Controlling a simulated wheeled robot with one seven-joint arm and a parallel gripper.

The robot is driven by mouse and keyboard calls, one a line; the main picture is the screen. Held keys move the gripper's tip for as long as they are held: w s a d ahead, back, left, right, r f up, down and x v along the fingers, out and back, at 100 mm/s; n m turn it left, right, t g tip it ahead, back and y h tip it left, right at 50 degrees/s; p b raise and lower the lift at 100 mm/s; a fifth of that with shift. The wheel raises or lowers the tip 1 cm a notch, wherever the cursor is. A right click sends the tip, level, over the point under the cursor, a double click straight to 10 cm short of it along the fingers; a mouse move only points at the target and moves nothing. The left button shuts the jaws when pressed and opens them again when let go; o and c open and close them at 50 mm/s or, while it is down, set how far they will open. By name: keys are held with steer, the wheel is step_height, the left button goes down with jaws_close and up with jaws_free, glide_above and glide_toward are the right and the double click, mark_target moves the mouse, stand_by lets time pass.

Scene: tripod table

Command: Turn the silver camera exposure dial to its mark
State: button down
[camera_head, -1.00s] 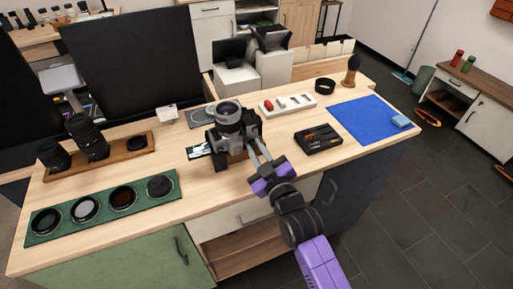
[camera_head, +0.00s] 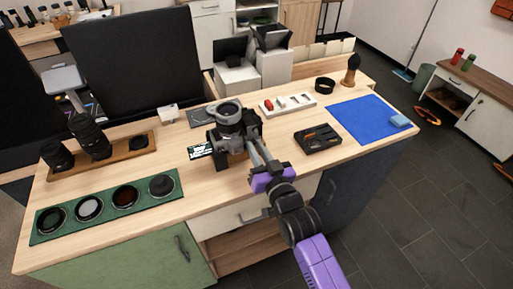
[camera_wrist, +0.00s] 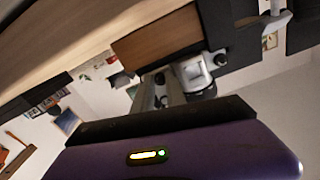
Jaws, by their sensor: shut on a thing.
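A dark grey and silver camera (camera_head: 226,137) stands upright on the wooden bench in the head view, with a large round ring on its top. My gripper (camera_head: 255,149) reaches the camera's right side from the front right, its grey fingers close together. In the wrist view, my gripper (camera_wrist: 164,88) has its fingers shut beside a pale silver round part, the dial (camera_wrist: 198,74), and they appear to hold it. The fingers cover part of the dial, and I cannot make out its mark. In the head view the dial is hidden behind the fingers.
A black tray with small tools (camera_head: 318,139) lies right of the camera, a white tray (camera_head: 290,110) behind it. A green mat (camera_head: 72,222) with several round filters and a wooden board with lenses (camera_head: 113,158) lie left. A blue mat (camera_head: 365,118) lies right.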

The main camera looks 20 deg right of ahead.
stand_by(0.4)
steer(key=c, duration=1.3)
jaws_free()
steer(key=shift+c, duration=0.2)
steer(key=shift+a, duration=0.1)
